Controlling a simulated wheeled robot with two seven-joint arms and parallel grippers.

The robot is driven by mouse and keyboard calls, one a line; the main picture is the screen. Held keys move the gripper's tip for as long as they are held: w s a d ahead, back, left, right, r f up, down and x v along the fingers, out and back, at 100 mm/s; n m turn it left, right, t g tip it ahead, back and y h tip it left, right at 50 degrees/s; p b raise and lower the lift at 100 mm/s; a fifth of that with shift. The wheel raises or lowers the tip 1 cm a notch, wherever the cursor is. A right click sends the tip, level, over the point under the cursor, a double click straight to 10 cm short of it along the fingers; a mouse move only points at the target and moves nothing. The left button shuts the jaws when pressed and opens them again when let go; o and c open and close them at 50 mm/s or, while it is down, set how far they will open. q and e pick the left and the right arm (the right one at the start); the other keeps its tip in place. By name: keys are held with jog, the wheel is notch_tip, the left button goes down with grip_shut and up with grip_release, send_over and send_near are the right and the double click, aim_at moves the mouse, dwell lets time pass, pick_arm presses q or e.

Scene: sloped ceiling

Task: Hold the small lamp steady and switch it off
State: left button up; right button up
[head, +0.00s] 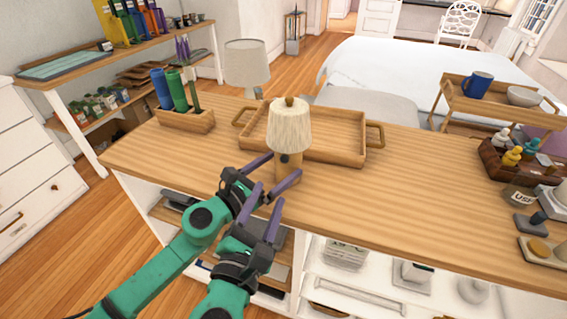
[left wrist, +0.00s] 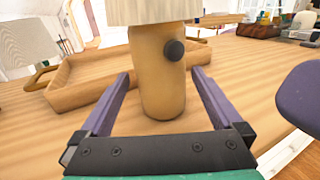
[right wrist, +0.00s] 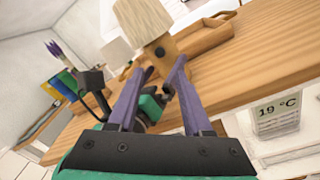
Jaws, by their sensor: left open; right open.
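The small lamp (head: 289,128) stands upright on the wooden counter, with a cream pleated shade and a tan cylindrical base. A dark round knob (left wrist: 174,50) sticks out of the base, just under the shade. My left gripper (head: 285,165) is open, its fingers on either side of the lamp base (left wrist: 158,90), with a gap showing on each side in the left wrist view. My right gripper (head: 263,202) is open and empty, lower and nearer the counter's front edge. In the right wrist view its fingers (right wrist: 161,64) point towards the lamp base and the knob (right wrist: 160,52).
A wooden tray (head: 340,140) lies right behind the lamp. A larger lamp (head: 246,62) stands beyond the counter's back. A wooden holder (head: 187,121) with rolls is at left. A dark box of bottles (head: 500,160) is at right. The counter between lamp and box is clear.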

pick_arm(q)
jog(key=shift+x, duration=1.15)
jog(key=c, duration=1.5)
jog(key=shift+c, duration=0.3)
pick_arm(e)
grip_shut()
jog(key=shift+d, duration=0.1)
